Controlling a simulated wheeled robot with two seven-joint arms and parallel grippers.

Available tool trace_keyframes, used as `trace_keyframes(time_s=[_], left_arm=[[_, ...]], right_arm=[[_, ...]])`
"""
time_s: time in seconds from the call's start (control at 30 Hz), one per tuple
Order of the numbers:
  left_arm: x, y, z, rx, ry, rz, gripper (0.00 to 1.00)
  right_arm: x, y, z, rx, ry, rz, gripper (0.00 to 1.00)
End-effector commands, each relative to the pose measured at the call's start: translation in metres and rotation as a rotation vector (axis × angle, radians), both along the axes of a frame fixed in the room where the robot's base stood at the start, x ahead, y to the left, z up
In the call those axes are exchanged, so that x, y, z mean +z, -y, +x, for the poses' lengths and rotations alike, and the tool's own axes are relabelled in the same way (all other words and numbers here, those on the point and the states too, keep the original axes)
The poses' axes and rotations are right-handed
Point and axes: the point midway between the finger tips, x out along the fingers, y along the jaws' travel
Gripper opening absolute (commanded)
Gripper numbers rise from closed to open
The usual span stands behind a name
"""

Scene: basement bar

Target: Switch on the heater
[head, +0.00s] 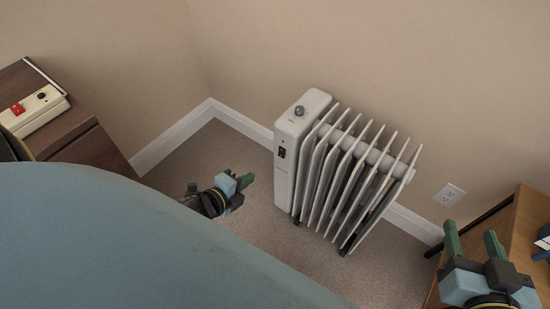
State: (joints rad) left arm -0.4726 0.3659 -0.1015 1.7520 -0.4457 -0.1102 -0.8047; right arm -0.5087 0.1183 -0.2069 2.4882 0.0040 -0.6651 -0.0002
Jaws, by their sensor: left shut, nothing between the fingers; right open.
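The heater (358,180) is a white finned oil radiator standing on the carpet near the wall. Its control end (290,170) faces left, with a grey dial (299,111) near the top and a small black switch (281,152) below it. I cannot tell the switch position. My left gripper (247,181) is shut and empty, a little left of the control end and lower in the picture, apart from it. My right gripper (471,240) is open and empty at the lower right, by the wooden furniture. The heater's far side is hidden.
A brown wooden cabinet (88,150) at the left holds a cream device (42,108) with a red switch. A wooden table (519,225) stands at the right with a blue object at its edge. A wall outlet (450,194) is behind.

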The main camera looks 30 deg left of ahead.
Motion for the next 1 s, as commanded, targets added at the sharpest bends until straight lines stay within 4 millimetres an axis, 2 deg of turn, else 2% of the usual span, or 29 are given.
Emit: trace_keyframes(time_s=[0.03,0.2,0.3,0.4,0.6,1.0], left_arm=[[-0.002,-0.001,-0.002,0.001,-0.001,0.001,0.0],[-0.005,-0.002,-0.006,0.005,-0.001,0.002,0.0],[-0.005,-0.003,-0.007,0.006,-0.001,0.002,0.0],[-0.006,-0.003,-0.009,0.007,-0.001,0.001,0.0],[-0.006,-0.003,-0.01,0.009,-0.001,0.001,0.0],[-0.007,-0.003,-0.008,0.009,0.0,0.0,0.0]], right_arm=[[-0.021,0.005,-0.006,-0.008,-0.089,-0.025,0.51],[-0.077,0.021,-0.034,-0.03,-0.369,-0.098,0.51],[-0.099,0.03,-0.051,-0.042,-0.5,-0.13,0.51],[-0.114,0.036,-0.065,-0.049,-0.594,-0.152,0.51],[-0.125,0.041,-0.078,-0.057,-0.676,-0.171,0.51],[-0.125,0.04,-0.077,-0.055,-0.666,-0.168,0.51]])
